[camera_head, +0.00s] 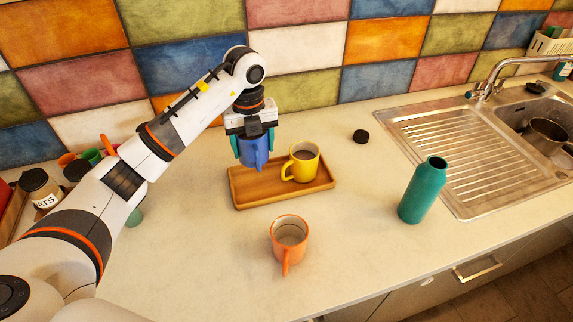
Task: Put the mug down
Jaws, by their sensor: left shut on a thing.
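My left gripper (253,147) is shut on a blue mug (257,155). The mug is upright, at the left part of a wooden tray (280,194). I cannot tell whether its base touches the tray. A yellow mug (304,162) stands on the tray just to the right, its handle toward the left front. An orange mug (290,238) stands on the counter in front of the tray, handle toward the front. My right gripper is not in view.
A steel sink (470,150) with a tap is at the right. Jars (40,186) and cups crowd the left. The counter between tray and bottle is clear.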

